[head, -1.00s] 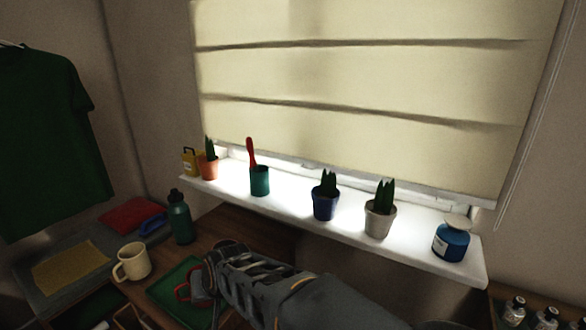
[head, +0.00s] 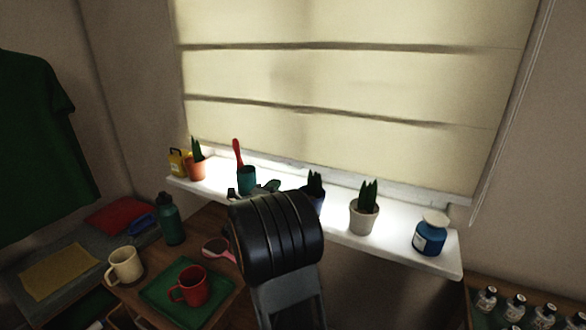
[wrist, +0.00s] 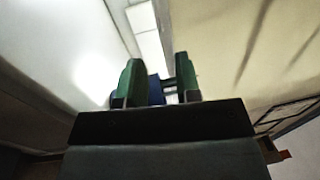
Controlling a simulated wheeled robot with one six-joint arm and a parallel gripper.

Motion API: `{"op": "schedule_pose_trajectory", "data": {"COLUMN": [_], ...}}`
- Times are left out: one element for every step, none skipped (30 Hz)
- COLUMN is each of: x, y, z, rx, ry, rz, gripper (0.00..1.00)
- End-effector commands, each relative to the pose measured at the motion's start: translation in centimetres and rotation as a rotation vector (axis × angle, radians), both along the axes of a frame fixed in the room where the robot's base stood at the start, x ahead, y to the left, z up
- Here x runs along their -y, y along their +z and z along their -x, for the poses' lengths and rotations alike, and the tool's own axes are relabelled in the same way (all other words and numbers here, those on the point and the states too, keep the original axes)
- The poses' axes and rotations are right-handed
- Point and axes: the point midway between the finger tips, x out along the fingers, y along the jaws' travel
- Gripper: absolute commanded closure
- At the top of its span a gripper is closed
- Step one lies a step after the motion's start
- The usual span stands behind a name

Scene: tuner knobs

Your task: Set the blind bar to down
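The beige blind (head: 330,80) covers most of the window. Its lower edge is a little above the sill and slopes down to the right in the head view. A narrow bright strip shows beneath it. No separate bar can be made out clearly. My gripper (head: 255,188) is raised in front of the sill, between the teal cup and the blue pot in the picture. In the wrist view my gripper (wrist: 162,82) has its green fingertips apart and looks empty. The blind (wrist: 225,45) fills the right of that view, apart from the fingers.
On the white sill (head: 400,243) stand a blue pot (head: 316,196), a pale pot (head: 364,212), a blue jar (head: 429,237), a teal cup (head: 246,180) and an orange pot (head: 196,169). A red mug (head: 193,288) and cream mug (head: 124,266) are below left. A cord (head: 510,120) hangs at right.

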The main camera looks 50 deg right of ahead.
Motion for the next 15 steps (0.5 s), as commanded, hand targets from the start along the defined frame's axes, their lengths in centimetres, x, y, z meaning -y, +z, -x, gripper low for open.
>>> {"op": "schedule_pose_trajectory", "data": {"x": [0.8, 1.4, 2.1, 2.6, 3.2, 4.0, 4.6, 5.1, 5.8, 6.4, 6.9, 7.5, 8.0, 8.5, 9.0], "y": [0.1, 0.2, 0.3, 0.4, 0.5, 0.6, 0.6, 0.7, 0.8, 0.9, 1.0, 1.1, 1.1, 1.2, 1.3], "z": [-0.1, -0.2, -0.4, -0.7, -0.8, -1.0, -1.2, -1.4, -1.6, -1.7, -1.8, -2.1, -2.2, -2.3, -2.5], "rx": [0.0, 0.001, 0.001, 0.0, 0.0, 0.0, -0.002, -0.001, -0.002, -0.002, -0.002, -0.002, -0.003, -0.003, -0.002], "ry": [-0.004, -0.005, -0.005, -0.004, -0.004, -0.004, -0.003, -0.003, -0.002, -0.002, -0.003, -0.001, -0.001, -0.001, -0.001], "rz": [0.0, 0.001, 0.001, 0.0, 0.001, 0.001, 0.0, 0.001, 0.0, 0.0, 0.0, 0.0, 0.001, 0.001, 0.002], "gripper": [0.69, 0.69, 0.69, 0.69, 0.69, 0.69, 0.69, 0.69, 0.69, 0.69, 0.69, 0.69, 0.69, 0.69, 0.69]}}
